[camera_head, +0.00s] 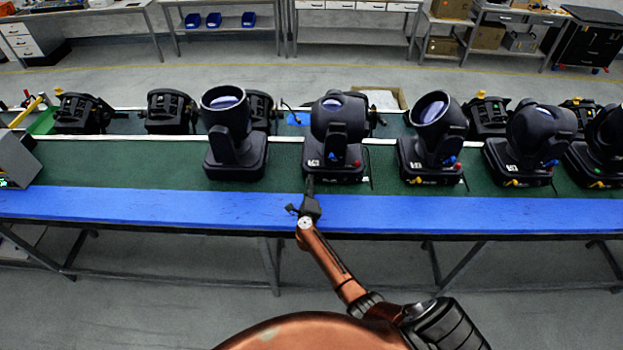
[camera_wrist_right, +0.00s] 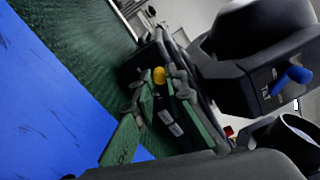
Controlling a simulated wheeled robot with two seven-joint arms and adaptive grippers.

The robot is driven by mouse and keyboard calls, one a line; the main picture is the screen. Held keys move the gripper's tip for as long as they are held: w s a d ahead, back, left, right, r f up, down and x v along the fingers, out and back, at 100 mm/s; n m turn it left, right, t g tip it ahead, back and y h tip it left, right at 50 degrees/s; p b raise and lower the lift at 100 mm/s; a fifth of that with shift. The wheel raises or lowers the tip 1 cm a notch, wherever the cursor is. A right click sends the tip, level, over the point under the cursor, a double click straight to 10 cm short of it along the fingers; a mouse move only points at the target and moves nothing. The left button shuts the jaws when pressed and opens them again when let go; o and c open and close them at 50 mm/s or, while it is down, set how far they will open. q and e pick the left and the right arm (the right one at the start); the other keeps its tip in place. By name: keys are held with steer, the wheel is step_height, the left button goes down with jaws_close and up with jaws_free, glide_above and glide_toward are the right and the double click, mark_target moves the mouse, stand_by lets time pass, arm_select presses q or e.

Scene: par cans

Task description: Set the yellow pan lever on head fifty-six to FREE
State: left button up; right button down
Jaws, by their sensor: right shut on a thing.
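My right gripper (camera_head: 309,183) reaches over the blue front edge to the base of the second moving head (camera_head: 336,130) from the left among the front ones. In the right wrist view, the fingers of my right gripper (camera_wrist_right: 159,88) are closed around the yellow pan lever (camera_wrist_right: 159,75) low on the black base. The lever's yellow tip shows between the fingers; its setting cannot be read. The blue tilt lever (camera_wrist_right: 290,79), beside the word TILT, is on the body above. The head's number is too small to read. My left gripper is out of view.
Other black moving heads stand on the green bench: one (camera_head: 236,140) to the left, one (camera_head: 431,145) to the right, and more beyond. A grey box (camera_head: 15,158) is at the left end. The blue front strip (camera_head: 150,205) is clear left of my arm.

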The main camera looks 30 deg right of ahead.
steer(key=shift+w+a+f+n+p, duration=0.15)
steer(key=shift+n+p, duration=0.15)
steer(key=shift+n, duration=0.25)
steer(key=shift+a+n+p, duration=0.15)
steer(key=shift+n+p, duration=0.1)
steer(key=shift+n, duration=0.3)
steer(key=shift+f, duration=0.1)
steer(key=c, duration=1.9)
jaws_free()
steer(key=shift+c, duration=0.2)
steer(key=v, duration=0.7)
steer(key=shift+a, duration=0.1)
